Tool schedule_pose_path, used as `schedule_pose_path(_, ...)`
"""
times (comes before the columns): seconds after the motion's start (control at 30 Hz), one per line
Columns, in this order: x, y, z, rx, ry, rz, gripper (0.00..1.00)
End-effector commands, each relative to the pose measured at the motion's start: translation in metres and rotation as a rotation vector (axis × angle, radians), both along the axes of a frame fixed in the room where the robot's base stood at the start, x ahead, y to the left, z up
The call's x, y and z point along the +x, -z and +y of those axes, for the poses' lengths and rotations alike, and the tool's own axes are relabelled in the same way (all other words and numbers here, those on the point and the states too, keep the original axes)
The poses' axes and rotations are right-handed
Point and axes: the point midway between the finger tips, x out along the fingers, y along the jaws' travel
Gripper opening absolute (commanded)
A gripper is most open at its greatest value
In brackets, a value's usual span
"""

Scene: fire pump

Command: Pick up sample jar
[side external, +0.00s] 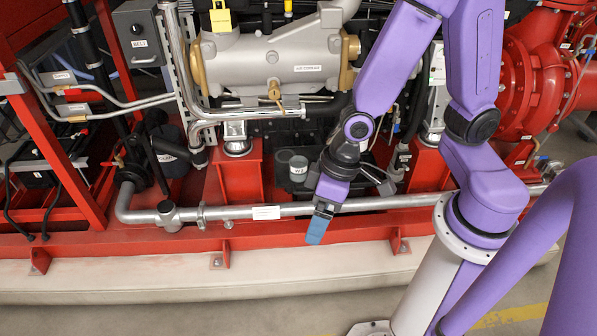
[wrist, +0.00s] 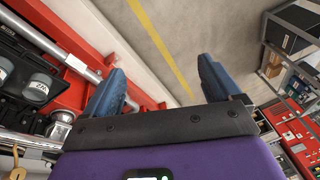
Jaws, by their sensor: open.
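A small jar with a grey lid and a pale label (side external: 298,168) stands in a black tray behind the red frame in the side view. A second similar jar partly shows just behind it. In the wrist view the labelled jar (wrist: 38,88) is at the left edge, with the other jar (wrist: 5,68) cut off by the frame. Which one is the sample jar I cannot tell. My gripper (side external: 317,230) hangs in front of the silver pipe, to the right of and nearer than the jars. Its blue fingers (wrist: 161,66) are open, with nothing between them.
The black tray (side external: 288,188) sits behind the silver pipe (side external: 370,204), which runs across the red frame (side external: 270,234). A grey engine part (side external: 275,62) is above the tray. Clear floor (side external: 200,300) lies in front; shelving (wrist: 290,35) shows in the wrist view.

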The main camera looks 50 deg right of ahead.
Motion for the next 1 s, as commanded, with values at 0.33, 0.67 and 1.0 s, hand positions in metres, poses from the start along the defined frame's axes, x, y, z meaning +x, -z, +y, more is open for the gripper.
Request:
schedule_pose_path(0.33,0.075,0.090,-0.013,0.024,0.462,-0.165,0.91)
schedule_pose_path(0.67,0.125,0.153,-0.088,-0.032,0.796,-0.473,0.91)
schedule_pose_path(1.0,0.135,0.172,-0.180,-0.119,0.918,-0.864,0.91)
